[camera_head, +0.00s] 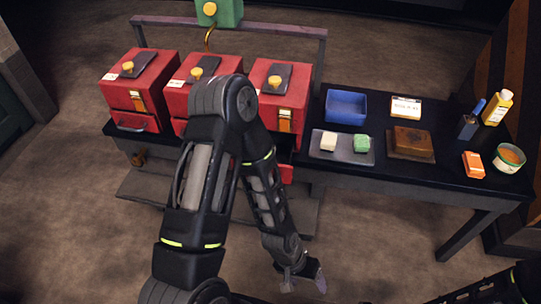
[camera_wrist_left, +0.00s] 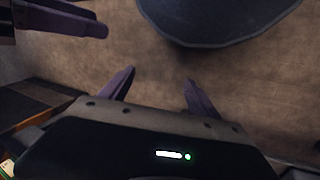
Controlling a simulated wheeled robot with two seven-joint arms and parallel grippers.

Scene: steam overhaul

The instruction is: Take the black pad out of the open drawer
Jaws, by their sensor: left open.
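My left gripper (camera_head: 303,280) hangs over bare floor in front of the table, low in the head view. Its two fingers are apart and nothing is between them in the left wrist view (camera_wrist_left: 158,88). A small red part (camera_head: 287,173) shows below the table edge under the right red box, partly behind my left arm; it may be the open drawer's front. The drawer's inside is hidden, and I cannot see a black pad in it. In the left wrist view, purple finger-like parts (camera_wrist_left: 75,22) at the upper left may be my right gripper; their state is unclear.
Three red boxes (camera_head: 140,88) with yellow knobs line the black table (camera_head: 330,178). To the right are a blue bin (camera_head: 346,106), a tray (camera_head: 326,152) with two blocks, a brown block (camera_head: 412,141), a yellow bottle (camera_head: 498,108) and a bowl (camera_head: 508,159). The floor in front is clear.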

